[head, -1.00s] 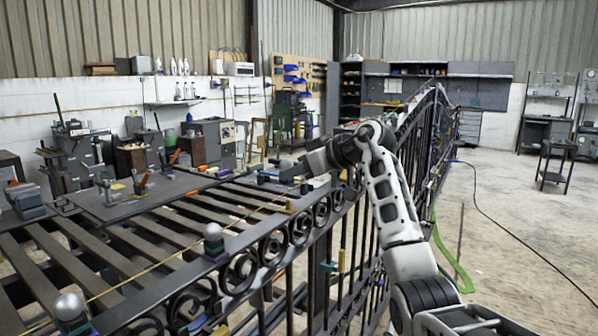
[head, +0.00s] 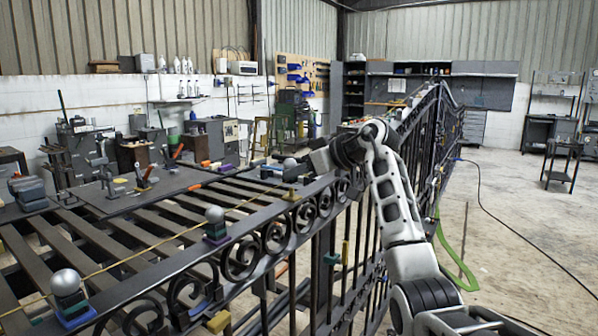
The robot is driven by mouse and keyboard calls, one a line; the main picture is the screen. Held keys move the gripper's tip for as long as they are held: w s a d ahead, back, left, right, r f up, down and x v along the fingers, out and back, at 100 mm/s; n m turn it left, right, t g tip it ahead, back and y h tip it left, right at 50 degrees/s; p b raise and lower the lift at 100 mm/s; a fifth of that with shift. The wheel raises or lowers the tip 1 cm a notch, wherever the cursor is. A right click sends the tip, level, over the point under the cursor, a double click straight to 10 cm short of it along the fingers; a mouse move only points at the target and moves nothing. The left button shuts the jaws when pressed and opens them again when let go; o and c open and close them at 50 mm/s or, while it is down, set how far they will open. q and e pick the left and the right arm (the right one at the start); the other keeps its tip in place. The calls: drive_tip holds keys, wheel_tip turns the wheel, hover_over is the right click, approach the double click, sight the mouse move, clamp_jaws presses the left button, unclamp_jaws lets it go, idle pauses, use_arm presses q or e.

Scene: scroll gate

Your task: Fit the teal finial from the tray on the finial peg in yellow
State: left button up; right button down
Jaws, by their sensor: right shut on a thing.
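My right gripper (head: 308,165) comes in from the right above the far part of the gate's top rail. It is shut on a finial with a silver ball (head: 290,163); the finial's lower body is small and dark, so its colour is hard to tell. A yellow peg base (head: 291,196) sits on the rail just below it. I cannot tell whether the finial touches the peg. Two ball-topped finials stand upright on the rail: one on a purple base (head: 216,237), one nearer on a blue base (head: 76,317). My left gripper is not in view.
The black scrolled gate (head: 330,235) runs away from me, with slatted bars (head: 130,235) to its left. A dark board (head: 110,195) with clamps (head: 145,180) lies on them. A vise (head: 28,190) stands at the left edge. The concrete floor at right is mostly clear.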

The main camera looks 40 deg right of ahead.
sight(293, 189)
drive_tip(key=shift+s+d+r+p, duration=0.1)
drive_tip(key=shift+s+p, duration=0.1)
drive_tip(key=shift+p, duration=0.3)
drive_tip(key=shift+f, duration=0.25)
idle(0.6)
drive_tip(key=shift+f, duration=0.85)
drive_tip(key=shift+f+b, duration=0.35)
drive_tip(key=shift+f, duration=0.4)
idle(0.5)
drive_tip(key=c, duration=1.1)
unclamp_jaws()
drive_tip(key=shift+c, duration=0.2)
drive_tip(key=shift+f, duration=0.1)
